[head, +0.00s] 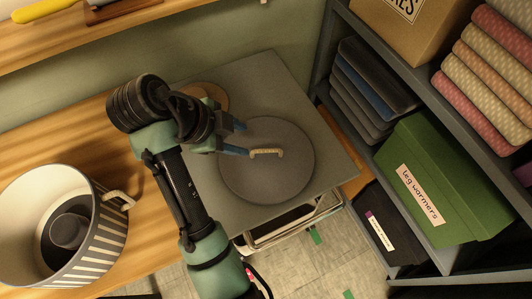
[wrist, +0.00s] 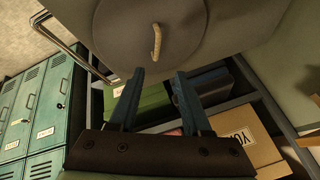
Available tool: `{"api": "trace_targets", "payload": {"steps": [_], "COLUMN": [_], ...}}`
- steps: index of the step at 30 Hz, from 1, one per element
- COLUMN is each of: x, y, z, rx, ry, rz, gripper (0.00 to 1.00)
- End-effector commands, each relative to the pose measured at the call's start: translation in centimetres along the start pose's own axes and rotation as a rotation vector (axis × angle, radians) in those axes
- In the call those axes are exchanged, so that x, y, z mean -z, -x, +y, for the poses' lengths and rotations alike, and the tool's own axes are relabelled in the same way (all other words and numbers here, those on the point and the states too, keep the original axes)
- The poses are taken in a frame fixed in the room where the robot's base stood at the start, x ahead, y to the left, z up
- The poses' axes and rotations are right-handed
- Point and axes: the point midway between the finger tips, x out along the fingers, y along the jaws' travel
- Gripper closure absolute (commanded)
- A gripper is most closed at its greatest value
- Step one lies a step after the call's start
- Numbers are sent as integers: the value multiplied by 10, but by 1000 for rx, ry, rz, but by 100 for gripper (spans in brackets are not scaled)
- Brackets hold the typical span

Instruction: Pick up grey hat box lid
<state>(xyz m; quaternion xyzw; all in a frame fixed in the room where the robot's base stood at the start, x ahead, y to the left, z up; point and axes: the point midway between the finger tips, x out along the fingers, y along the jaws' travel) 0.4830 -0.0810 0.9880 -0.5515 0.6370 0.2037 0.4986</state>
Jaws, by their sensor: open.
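The grey hat box lid (head: 243,177) is a round grey disc on a square grey top (head: 318,155), with a pale rope-like handle (head: 266,153) at its middle. The lid also shows at the top of the wrist view (wrist: 185,48), with its handle (wrist: 155,42) standing out. My gripper (head: 240,138) is at the lid's upper left edge in the head view, its blue fingers apart and pointing toward the handle. In the wrist view the fingers (wrist: 158,78) are open with nothing between them, and the handle lies beyond the tips. My arm hides part of the grey top.
A striped pot (head: 100,235) with a handle stands on the wooden counter at left. A brown round thing (head: 205,95) lies behind my gripper. Shelves at right hold a green box (head: 430,185), dark folded items and rolled textiles. Green lockers (wrist: 35,105) show in the wrist view.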

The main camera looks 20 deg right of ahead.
Motion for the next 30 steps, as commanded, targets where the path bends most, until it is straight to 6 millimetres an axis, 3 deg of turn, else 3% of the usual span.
{"api": "trace_targets", "payload": {"steps": [9,17,25,30], "x": [0,0,-3,-3], "y": [-55,-75,-113,-124], "z": [2,1,6,5], "rx": [-4,-1,-2,1], "ry": [-3,0,0,0], "rz": [2,-1,-1,-1], "gripper": [52,52,52,52]}}
